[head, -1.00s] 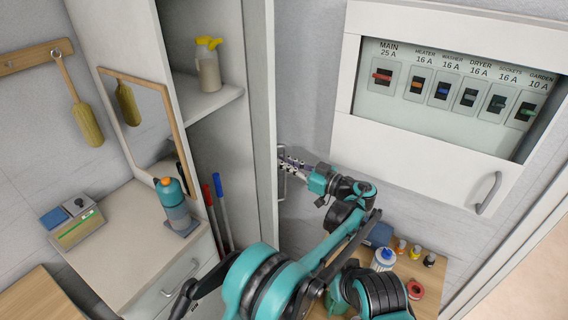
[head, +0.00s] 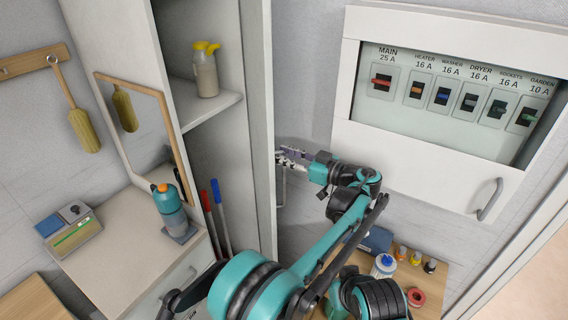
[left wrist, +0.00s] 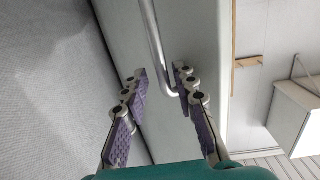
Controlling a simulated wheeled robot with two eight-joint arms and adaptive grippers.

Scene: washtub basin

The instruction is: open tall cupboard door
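The tall cupboard (head: 205,135) stands open, its shelf and inside showing. Its pale door (head: 260,110) is swung out and seen nearly edge-on. A metal bar handle (head: 280,186) is on the door's right-hand face; it also shows in the left wrist view (left wrist: 153,45). My left gripper (head: 284,158) is at the upper part of this handle. In the left wrist view its purple-padded fingers (left wrist: 160,77) are apart, with the handle's bent end between them, nearer the right finger. Contact cannot be made out. My right gripper is not in view.
A spray bottle (head: 206,70) stands on the cupboard shelf. A breaker box (head: 425,150) hangs on the wall at right. A wooden surface (head: 440,282) with small bottles lies below my arm. A teal bottle (head: 170,207) stands on the left counter.

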